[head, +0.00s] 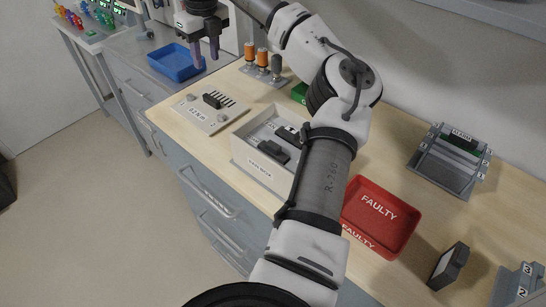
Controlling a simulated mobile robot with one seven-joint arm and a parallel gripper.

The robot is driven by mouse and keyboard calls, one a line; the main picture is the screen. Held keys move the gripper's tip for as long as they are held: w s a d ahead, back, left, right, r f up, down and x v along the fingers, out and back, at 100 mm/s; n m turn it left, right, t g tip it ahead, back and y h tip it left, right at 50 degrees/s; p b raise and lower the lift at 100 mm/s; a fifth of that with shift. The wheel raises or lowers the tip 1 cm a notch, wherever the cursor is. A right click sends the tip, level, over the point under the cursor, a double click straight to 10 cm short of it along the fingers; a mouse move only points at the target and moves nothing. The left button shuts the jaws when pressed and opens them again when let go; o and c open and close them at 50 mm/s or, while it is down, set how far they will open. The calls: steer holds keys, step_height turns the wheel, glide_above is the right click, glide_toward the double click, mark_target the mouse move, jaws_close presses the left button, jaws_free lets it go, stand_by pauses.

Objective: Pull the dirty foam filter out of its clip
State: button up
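My gripper (206,53) is at the top left, above the bench's far-left end near the blue tray. Its two fingers point down with a narrow gap between them and nothing visible in it. I cannot make out for certain a foam filter or its clip. A white plate (232,118) on the bench carries a small black block (212,101) beside a row of dark slots. A dark grey block (449,267) stands upright at the lower right, apart from my gripper. My arm crosses the middle of the view and hides part of the bench.
A red tray (381,216) marked FAULTY lies right of my arm. A white box (240,151) holds dark parts. A grey rack (432,176) stands at the back right. Orange spools (262,57) stand near the wall. The blue tray (174,66) is at left.

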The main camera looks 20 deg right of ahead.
stand_by(0.4)
steer(key=shift+o, duration=0.4)
steer(key=shift+s+d+r, duration=0.1)
step_height(320, 180, up, 6)
steer(key=g+p, duration=0.1)
steer(key=p, duration=0.3)
glide_above(271, 143)
steer(key=shift+h, duration=0.4)
step_height(271, 143, down, 13)
steer(key=shift+p, duration=1.15)
jaws_close()
steer(key=shift+r, duration=0.1)
